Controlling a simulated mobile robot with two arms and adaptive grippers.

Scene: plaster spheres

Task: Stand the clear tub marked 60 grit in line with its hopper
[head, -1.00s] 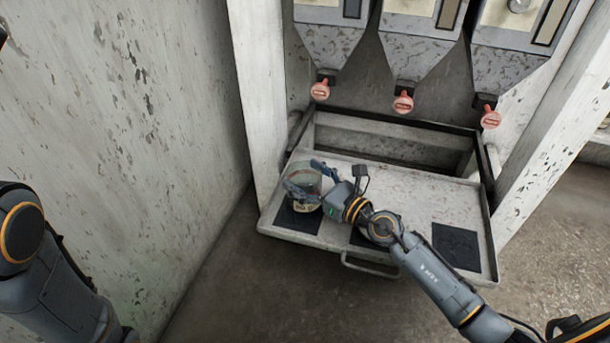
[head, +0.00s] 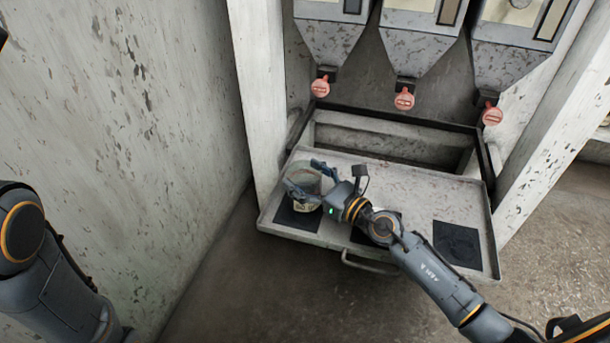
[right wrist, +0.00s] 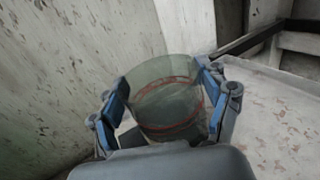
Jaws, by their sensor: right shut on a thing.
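The clear tub (head: 309,205) stands upright at the left end of the pulled-out tray (head: 410,190), over the left black square (head: 300,217). A pale label shows low on its side, too small to read. My right gripper (head: 309,183) is shut around the tub. In the right wrist view, the fingers press on both sides of the tub (right wrist: 168,103), which has a red line round it and looks empty. Three hoppers hang above the tray: left (head: 328,40), middle (head: 420,45) and right (head: 510,60). My left gripper is out of view; only my left arm shows.
Red round knobs sit under the left (head: 320,88), middle (head: 404,99) and right (head: 492,116) hoppers. My right arm partly covers the middle black square; the right black square (head: 457,246) is bare. A scuffed wall (head: 130,130) and white post (head: 259,90) bound the left.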

